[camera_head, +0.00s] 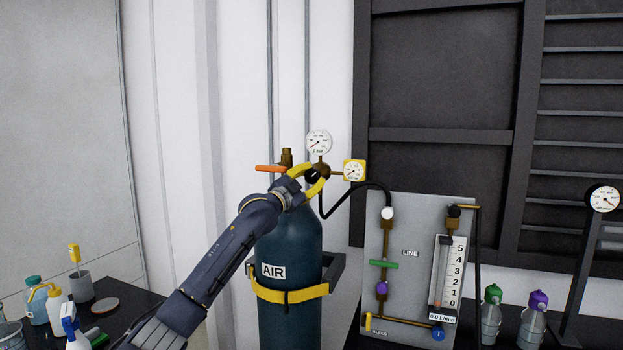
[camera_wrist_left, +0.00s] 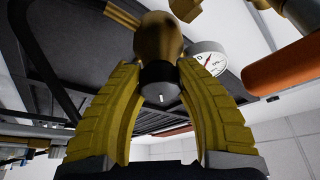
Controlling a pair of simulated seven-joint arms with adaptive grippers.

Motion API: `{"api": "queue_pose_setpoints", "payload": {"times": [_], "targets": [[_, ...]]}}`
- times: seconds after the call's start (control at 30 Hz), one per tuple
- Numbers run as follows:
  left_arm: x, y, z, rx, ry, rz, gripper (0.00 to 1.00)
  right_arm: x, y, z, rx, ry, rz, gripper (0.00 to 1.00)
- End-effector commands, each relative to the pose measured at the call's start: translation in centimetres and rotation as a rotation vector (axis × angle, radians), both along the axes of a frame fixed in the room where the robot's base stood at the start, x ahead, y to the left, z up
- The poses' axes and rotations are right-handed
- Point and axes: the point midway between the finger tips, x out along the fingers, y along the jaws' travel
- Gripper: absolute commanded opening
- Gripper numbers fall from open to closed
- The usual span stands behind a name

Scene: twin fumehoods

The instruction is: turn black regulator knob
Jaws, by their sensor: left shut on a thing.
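The black regulator knob (camera_head: 311,176) sits at the front of the brass regulator (camera_head: 322,170) on top of the dark teal AIR cylinder (camera_head: 289,240). My left gripper (camera_head: 317,180) has its yellow fingers shut on the knob, one above and one below it in the head view. In the left wrist view the black knob (camera_wrist_left: 160,84) lies between the tips of both yellow fingers (camera_wrist_left: 162,75), with the brass body behind it. A white round gauge (camera_head: 319,142) stands above the regulator, and a yellow-framed gauge (camera_head: 354,171) is to its right. My right gripper is in neither view.
An orange valve handle (camera_head: 270,168) is close to the left of my gripper. A black hose (camera_head: 345,202) runs from the regulator to the grey flow panel (camera_head: 405,215). Bottles (camera_head: 57,302) stand on the dark bench at lower left. A yellow strap (camera_head: 290,294) holds the cylinder.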

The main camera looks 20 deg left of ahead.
Motion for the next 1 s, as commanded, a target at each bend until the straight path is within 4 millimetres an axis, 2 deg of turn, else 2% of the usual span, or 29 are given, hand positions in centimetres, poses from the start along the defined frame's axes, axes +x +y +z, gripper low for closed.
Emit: {"api": "queue_pose_setpoints", "payload": {"times": [0.17, 0.7, 1.0], "targets": [[-0.19, -0.40, 0.49, -0.078, -0.004, -0.007, 0.05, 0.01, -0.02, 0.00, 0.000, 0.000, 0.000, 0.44], [-0.25, -0.41, 0.74, -0.534, 0.024, -0.010, 0.05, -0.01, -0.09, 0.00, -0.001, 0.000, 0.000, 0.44], [-0.27, -0.24, 0.90, -0.718, 0.033, -0.010, 0.04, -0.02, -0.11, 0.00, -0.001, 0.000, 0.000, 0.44]]}}
